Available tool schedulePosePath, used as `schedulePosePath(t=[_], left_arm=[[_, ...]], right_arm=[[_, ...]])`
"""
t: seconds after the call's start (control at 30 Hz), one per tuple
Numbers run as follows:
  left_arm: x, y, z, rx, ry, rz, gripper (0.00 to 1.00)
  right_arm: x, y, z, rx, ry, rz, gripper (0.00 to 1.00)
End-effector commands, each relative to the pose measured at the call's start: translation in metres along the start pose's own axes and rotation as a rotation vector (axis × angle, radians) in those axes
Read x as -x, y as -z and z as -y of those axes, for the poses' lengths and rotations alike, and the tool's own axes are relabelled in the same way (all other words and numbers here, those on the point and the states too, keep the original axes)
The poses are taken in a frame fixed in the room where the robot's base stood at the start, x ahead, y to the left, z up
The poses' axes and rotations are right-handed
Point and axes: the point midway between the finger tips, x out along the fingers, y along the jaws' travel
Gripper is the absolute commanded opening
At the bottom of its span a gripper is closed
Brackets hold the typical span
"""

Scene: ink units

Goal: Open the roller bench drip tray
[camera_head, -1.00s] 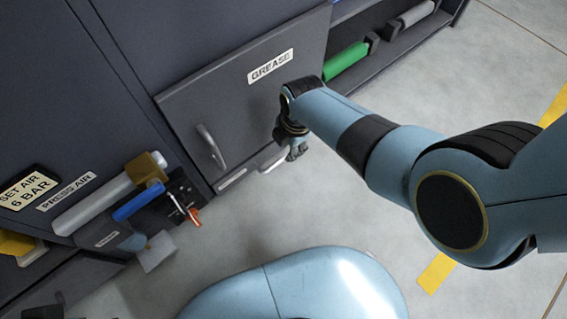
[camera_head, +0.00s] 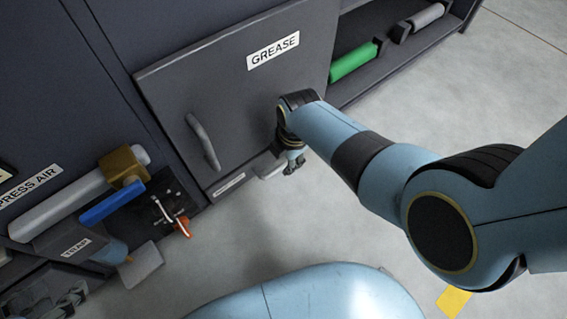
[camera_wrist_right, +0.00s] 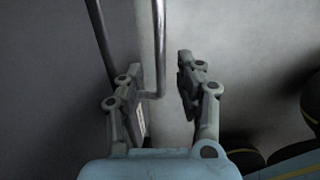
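The grey cabinet front marked GREASE (camera_head: 273,51) has a vertical handle (camera_head: 204,142). Below it, a low strip with a small white label (camera_head: 229,185) looks like the drip tray front; its pale handle (camera_head: 270,168) is partly hidden by my right gripper (camera_head: 292,163). In the right wrist view, my right gripper (camera_wrist_right: 160,85) has its fingers apart, with a thin metal handle bar (camera_wrist_right: 158,45) between them; contact is unclear.
Left of the cabinet are the PRESS AIR cylinder (camera_head: 70,203), a blue bar (camera_head: 112,203) and an orange-tipped lever (camera_head: 183,228). A green roller (camera_head: 353,62) lies on the right shelf.

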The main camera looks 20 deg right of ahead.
Motion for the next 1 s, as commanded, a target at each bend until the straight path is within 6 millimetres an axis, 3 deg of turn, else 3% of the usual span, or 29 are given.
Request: schedulePosePath(t=[0.27, 0.83, 1.0], left_arm=[[-0.019, -0.016, -0.002, -0.006, 0.006, -0.166, 0.4], [-0.021, -0.018, -0.004, -0.012, 0.008, -0.273, 0.4], [-0.021, -0.018, -0.004, -0.012, 0.008, -0.273, 0.4]], right_arm=[[-0.019, 0.001, 0.001, 0.0, 0.002, -0.001, 0.36], [-0.024, 0.0, -0.001, 0.0, -0.001, 0.0, 0.36], [-0.025, 0.0, 0.0, 0.0, 0.0, 0.0, 0.17]])
